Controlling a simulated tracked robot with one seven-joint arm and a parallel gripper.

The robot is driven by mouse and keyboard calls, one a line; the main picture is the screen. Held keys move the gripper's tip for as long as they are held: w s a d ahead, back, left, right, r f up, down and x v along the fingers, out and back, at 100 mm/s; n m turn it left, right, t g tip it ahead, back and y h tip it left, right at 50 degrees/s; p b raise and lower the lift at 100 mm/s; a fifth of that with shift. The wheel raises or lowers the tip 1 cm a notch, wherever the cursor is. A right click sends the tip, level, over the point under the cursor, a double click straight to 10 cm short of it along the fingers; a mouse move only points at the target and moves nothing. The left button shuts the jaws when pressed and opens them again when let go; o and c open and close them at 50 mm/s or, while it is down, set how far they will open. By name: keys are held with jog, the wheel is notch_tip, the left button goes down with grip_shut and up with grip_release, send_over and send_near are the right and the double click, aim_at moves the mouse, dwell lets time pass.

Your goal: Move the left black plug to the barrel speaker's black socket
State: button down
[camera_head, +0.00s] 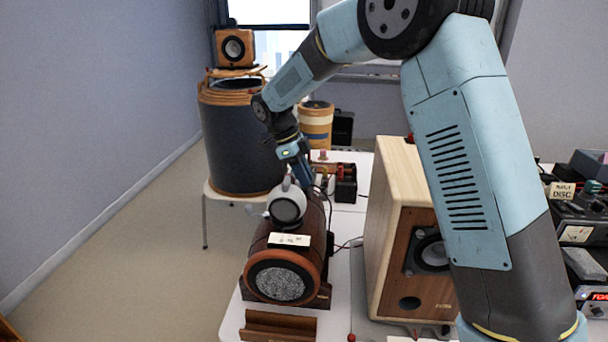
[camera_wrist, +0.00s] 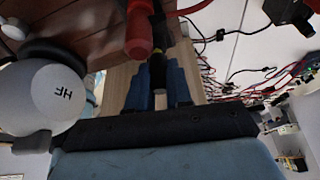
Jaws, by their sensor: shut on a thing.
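My gripper (camera_head: 305,183) is behind the white ball-shaped tweeter, at the far end of the barrel speaker (camera_head: 314,218). In the wrist view my gripper's blue fingers (camera_wrist: 157,85) are shut on a black plug (camera_wrist: 157,69) with a yellow band. The black plug points toward the barrel's wooden surface (camera_wrist: 80,25), close beside a red plug (camera_wrist: 138,30). I cannot tell whether its tip is in the black socket; the socket is hidden. The plug is hidden in the head view.
The white tweeter (camera_wrist: 52,97) marked HF is close to my gripper's left side in the wrist view. A box speaker (camera_head: 386,215) stands right of the barrel. A black unit with red parts (camera_head: 345,183) is behind. Loose cables (camera_wrist: 240,72) lie on the white table.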

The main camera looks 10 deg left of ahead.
jog(key=shift+f, duration=0.5)
jog(key=c, duration=1)
grip_release()
jog(key=shift+o, duration=0.2)
jog(key=shift+r, duration=0.1)
jog(key=shift+r, duration=3.65)
